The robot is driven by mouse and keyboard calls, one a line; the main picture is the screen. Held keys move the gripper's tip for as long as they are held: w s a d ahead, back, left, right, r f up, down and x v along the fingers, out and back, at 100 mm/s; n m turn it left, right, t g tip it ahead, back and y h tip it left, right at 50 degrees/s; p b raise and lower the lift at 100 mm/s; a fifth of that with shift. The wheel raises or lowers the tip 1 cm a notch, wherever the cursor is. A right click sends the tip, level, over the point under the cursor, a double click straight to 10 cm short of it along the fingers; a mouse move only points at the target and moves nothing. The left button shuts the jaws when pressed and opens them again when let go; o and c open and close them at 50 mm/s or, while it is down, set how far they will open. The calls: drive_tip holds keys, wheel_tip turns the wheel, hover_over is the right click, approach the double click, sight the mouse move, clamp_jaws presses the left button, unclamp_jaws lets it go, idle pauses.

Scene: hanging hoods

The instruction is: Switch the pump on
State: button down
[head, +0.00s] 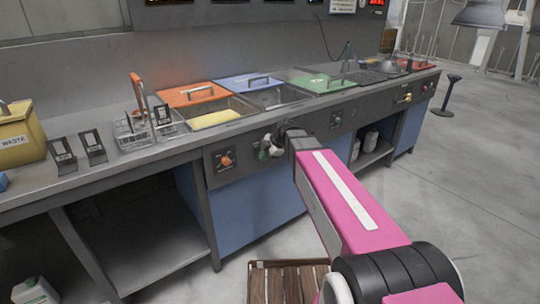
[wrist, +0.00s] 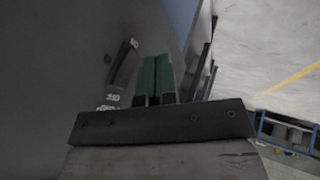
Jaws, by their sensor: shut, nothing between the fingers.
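The dark front panel (head: 250,148) of the bench carries several controls. I cannot read which one belongs to the pump. In the wrist view a dark lever-like part (wrist: 122,62) stands on a grey surface, with small pale labels (wrist: 112,99) below it. My gripper (wrist: 153,66) shows two green fingers pressed together, empty, just right of that lever and apart from it in the picture.
Orange (head: 193,94), blue (head: 247,81) and green (head: 322,83) lids lie on the bench tanks. A yellow waste bin (head: 15,132) and a wire rack (head: 135,128) stand at left. A wooden slatted platform (head: 288,282) lies on the floor. Open floor lies at right.

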drive_tip(key=shift+w+a+f, duration=0.1)
drive_tip(key=shift+w+a, duration=0.4)
drive_tip(key=shift+w, duration=0.25)
drive_tip(key=shift+w+a+f, duration=0.1)
drive_tip(key=shift+w+a, duration=0.1)
drive_tip(key=shift+w, duration=0.05)
drive_tip(key=shift+r, duration=0.85)
